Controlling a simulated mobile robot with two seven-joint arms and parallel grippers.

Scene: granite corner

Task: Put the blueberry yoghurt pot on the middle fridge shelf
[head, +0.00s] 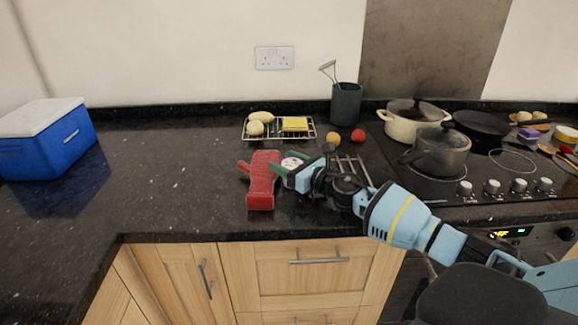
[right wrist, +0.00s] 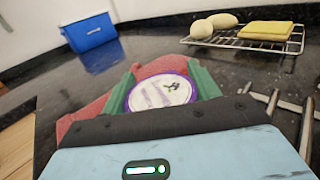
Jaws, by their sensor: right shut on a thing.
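The blueberry yoghurt pot (right wrist: 160,92) has a round white lid with a purple rim and dark print. It sits between the green fingers of my right gripper (head: 292,168), which is shut on it. In the head view the pot (head: 291,163) is mostly hidden by the gripper. The gripper is low over the counter, just right of a red oven mitt (head: 261,180). I cannot tell whether the pot touches the counter. My left gripper is not in view. No fridge or fridge shelf is in view.
A wire rack (head: 280,134) with potato-like items and a yellow sponge stands behind. A grey utensil pot (head: 345,103), an orange ball and a red ball are near it. Pots stand on the hob (head: 470,187) at right. A blue cool box (head: 45,145) is at left; the counter between is clear.

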